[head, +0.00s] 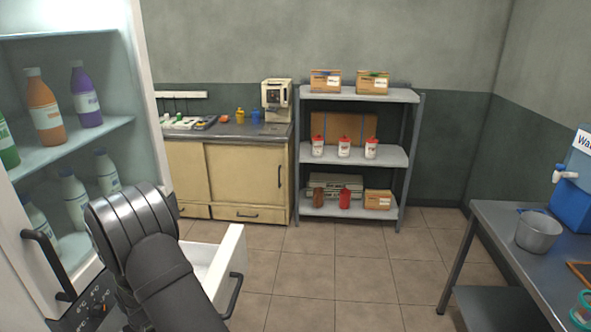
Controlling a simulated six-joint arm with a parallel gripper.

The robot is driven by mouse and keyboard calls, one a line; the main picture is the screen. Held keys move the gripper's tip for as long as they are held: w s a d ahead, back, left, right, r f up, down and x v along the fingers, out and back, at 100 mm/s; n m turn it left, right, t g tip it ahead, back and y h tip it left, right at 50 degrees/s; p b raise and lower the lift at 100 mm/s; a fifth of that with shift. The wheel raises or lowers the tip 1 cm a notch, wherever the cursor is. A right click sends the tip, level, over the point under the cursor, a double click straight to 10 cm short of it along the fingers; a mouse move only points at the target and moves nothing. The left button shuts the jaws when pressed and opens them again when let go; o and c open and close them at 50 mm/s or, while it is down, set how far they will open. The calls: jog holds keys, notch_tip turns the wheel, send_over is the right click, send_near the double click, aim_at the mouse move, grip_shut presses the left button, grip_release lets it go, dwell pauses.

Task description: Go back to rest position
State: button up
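A black, jointed part of my own arm rises from the bottom edge at the lower left in the head view. It stands in front of a white cabinet (150,95) with open shelves. My gripper is not visible, so I cannot see its fingers or whether it holds anything. The arm hides part of the cabinet's lower front and part of an open white drawer (234,254) with a black handle.
Bottles, including an orange one (43,108) and a purple one (86,97), stand in the cabinet. A grey shelf rack (362,94) and a counter (242,131) line the back wall. A metal table (495,222) with a bucket (538,232) is at right. The tiled floor (340,280) between is clear.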

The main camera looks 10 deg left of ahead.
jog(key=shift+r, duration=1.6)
